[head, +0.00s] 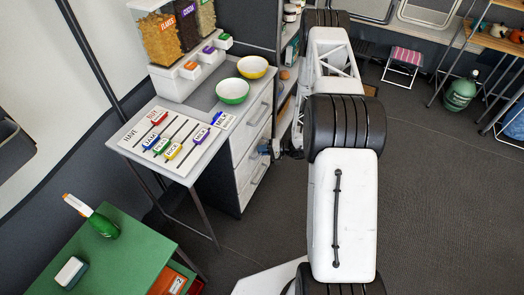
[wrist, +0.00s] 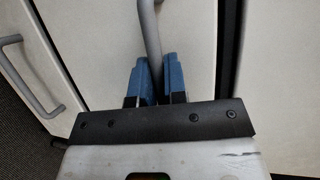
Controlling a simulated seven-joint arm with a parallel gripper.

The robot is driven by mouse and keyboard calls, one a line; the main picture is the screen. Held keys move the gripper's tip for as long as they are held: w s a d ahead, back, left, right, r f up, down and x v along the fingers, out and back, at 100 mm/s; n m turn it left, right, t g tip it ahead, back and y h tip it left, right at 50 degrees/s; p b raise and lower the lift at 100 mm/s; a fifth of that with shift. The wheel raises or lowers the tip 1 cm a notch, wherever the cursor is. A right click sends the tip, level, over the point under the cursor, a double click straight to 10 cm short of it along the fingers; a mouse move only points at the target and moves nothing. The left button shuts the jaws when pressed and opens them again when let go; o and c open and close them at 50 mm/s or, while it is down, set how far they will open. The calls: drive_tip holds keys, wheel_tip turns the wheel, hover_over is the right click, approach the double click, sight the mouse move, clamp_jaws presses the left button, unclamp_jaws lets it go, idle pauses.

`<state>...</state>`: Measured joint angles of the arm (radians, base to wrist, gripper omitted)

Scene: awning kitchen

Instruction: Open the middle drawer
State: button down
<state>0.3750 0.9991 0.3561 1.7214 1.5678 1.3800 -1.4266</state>
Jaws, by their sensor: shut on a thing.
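The drawer unit (head: 229,189) stands under the counter in the head view, with light drawer fronts stacked one above another. My gripper (head: 266,148) is at the middle drawer, between the upper handle and the lower handle. In the wrist view its blue fingertips (wrist: 156,80) are shut on a grey bar handle (wrist: 150,28), one on each side of the bar. The pale drawer front (wrist: 105,60) lies behind the fingers. I cannot tell whether this drawer stands out from its neighbours. My gripper hides most of its handle in the head view.
The top drawer handle (head: 258,112) and bottom drawer handle (head: 258,179) stick out close above and below my gripper. A green bowl (head: 232,91) and a yellow bowl (head: 252,67) stand on the counter above. A green table (head: 125,262) is at lower left. The floor before the drawers is clear.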

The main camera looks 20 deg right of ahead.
drive_tip(key=shift+s+d, duration=0.1)
drive_tip(key=s+d, duration=1.7)
drive_tip(key=shift+s+d, duration=0.35)
drive_tip(key=c, duration=1.2)
unclamp_jaws()
drive_tip(key=shift+d, duration=0.15)
drive_tip(key=shift+v, duration=3.75)
drive_tip(key=shift+r, duration=0.1)
